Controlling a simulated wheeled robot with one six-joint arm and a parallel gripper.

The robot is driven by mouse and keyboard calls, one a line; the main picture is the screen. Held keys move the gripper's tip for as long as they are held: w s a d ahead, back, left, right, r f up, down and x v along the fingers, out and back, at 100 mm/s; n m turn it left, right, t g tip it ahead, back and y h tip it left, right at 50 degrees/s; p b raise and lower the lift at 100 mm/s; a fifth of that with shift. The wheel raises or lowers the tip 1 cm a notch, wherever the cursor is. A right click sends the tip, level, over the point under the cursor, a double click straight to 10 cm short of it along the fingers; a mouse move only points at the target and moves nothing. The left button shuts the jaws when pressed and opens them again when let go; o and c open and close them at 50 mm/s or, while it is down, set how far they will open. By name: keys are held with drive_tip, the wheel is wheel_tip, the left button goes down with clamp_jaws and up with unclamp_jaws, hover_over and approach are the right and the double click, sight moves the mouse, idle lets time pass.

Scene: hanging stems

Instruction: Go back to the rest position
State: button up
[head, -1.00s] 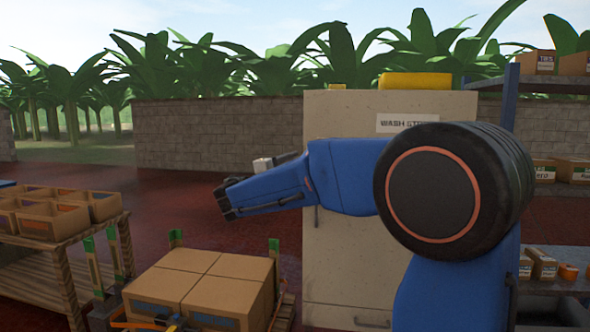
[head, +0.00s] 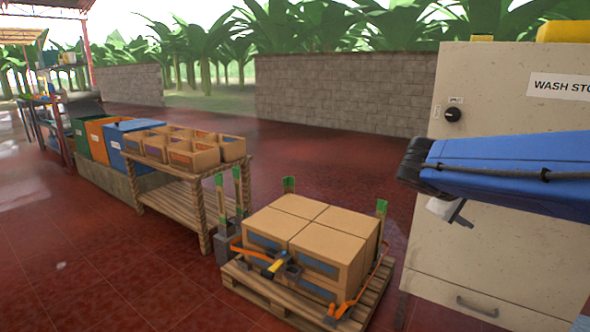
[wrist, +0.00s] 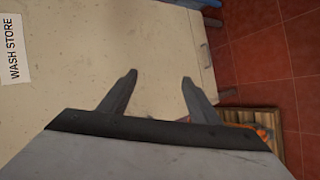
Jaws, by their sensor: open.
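My gripper (wrist: 158,92) shows in the wrist view with its two grey fingers apart and nothing between them. Behind the fingers is the pale front of the cabinet labelled WASH STORE (wrist: 60,75). In the head view my blue arm reaches in from the right edge, in front of the cabinet (head: 480,90). Only a small grey part of the gripper (head: 455,211) shows below the arm's dark end, and its fingertips are hard to make out there.
A pallet (head: 265,308) with cardboard boxes (head: 315,235) and orange-handled tools stands left of the cabinet. A wooden table (head: 185,195) holds open boxes, with coloured bins (head: 100,140) beyond. A block wall (head: 340,90) stands behind. Red floor (head: 110,255) is clear at the left.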

drive_tip(key=s+a+f+m+y, duration=0.2)
drive_tip(key=s+a+f+y, duration=0.3)
drive_tip(key=s+f, duration=0.3)
drive_tip(key=s+a+f+m+y, duration=0.2)
drive_tip(key=s+a+f+y, duration=0.3)
drive_tip(key=s, duration=0.9)
drive_tip(key=a+f, duration=0.3)
drive_tip(key=shift+a+y, duration=0.3)
drive_tip(key=shift+f, duration=0.1)
